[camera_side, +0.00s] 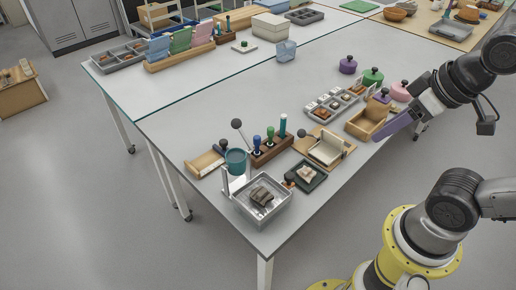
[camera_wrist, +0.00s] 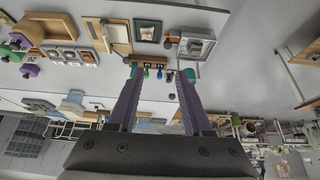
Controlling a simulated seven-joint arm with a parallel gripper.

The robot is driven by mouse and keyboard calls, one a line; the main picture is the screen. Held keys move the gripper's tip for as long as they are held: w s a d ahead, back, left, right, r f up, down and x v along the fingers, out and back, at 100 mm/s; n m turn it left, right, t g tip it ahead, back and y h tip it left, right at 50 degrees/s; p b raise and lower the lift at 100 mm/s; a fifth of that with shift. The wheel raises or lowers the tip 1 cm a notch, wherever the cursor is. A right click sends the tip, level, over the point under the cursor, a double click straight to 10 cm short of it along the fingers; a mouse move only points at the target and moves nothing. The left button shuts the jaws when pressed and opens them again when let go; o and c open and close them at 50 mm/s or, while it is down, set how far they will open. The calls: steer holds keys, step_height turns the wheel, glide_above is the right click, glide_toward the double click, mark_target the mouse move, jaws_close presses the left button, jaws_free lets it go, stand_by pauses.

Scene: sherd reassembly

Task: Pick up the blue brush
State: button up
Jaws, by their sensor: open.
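The blue brush (camera_side: 257,143) stands upright in a dark wooden holder (camera_side: 271,152) near the front middle of the table. A green-handled tool (camera_side: 270,136) and a taller teal one (camera_side: 283,126) stand to its right. In the wrist view, which is upside down, the blue brush (camera_wrist: 159,74) shows small and far off, between the fingertips in the picture. My gripper (camera_side: 381,134) has purple fingers and is at the table's right edge, well away from the brush. It is open and empty; both fingers show apart in the wrist view (camera_wrist: 157,80).
A wooden box (camera_side: 367,122), lidded pots (camera_side: 373,77) and a grey compartment tray (camera_side: 330,105) are close to my gripper. A wooden stand with a pale panel (camera_side: 327,148), a dark green tray (camera_side: 306,175), a teal cup (camera_side: 236,160) and a metal tray (camera_side: 263,208) surround the holder.

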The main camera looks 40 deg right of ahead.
steer(key=shift+o, duration=0.2)
steer(key=shift+o, duration=1)
